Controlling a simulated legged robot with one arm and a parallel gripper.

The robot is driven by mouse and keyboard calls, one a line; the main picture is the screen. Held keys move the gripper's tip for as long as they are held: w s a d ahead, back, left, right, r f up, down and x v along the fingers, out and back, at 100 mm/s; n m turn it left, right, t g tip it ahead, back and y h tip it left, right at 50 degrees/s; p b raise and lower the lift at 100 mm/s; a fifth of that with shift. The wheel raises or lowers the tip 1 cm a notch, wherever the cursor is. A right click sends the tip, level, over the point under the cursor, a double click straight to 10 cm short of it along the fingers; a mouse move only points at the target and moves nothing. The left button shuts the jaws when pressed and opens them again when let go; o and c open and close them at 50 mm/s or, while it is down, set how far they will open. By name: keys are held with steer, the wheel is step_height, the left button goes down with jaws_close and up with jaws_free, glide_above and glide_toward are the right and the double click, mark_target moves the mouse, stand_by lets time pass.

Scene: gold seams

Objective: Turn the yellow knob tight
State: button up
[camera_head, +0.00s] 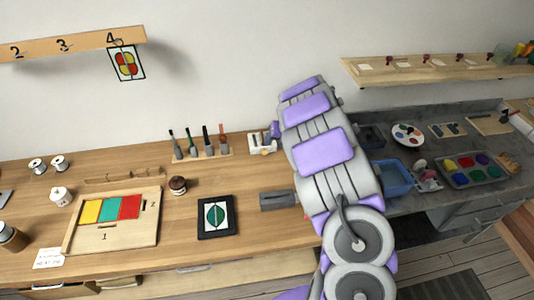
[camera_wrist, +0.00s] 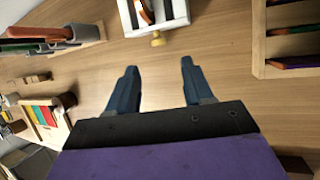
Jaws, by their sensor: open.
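The yellow knob (camera_wrist: 158,41) sits at the near edge of a white frame (camera_wrist: 155,14) at the top of the wrist view. An orange-brown piece lies inside this frame. My gripper (camera_wrist: 160,67) is open and empty, its two blue fingers wide apart. The knob lies ahead of the fingertips, roughly centred between them, and is not between the fingers. In the head view the white frame (camera_head: 262,143) stands on the wooden table just left of my arm. The knob is too small to make out clearly there, and my arm hides the gripper.
A rack of several upright tools (camera_head: 202,150) stands left of the white frame. A wooden tray with coloured panels (camera_head: 114,243), a dark framed leaf picture (camera_head: 216,217) and a grey block (camera_head: 277,200) lie nearer. A wooden holder (camera_wrist: 290,62) is at right in the wrist view. Bare tabletop surrounds the fingers.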

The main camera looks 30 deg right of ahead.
mark_target(266, 152)
steer(key=b+x, duration=0.1)
steer(key=x, duration=0.8)
steer(key=shift+w+a+f+b, duration=0.15)
steer(key=shift+f+b, duration=0.05)
steer(key=shift+b, duration=0.15)
steer(key=shift+c, duration=0.4)
jaws_close()
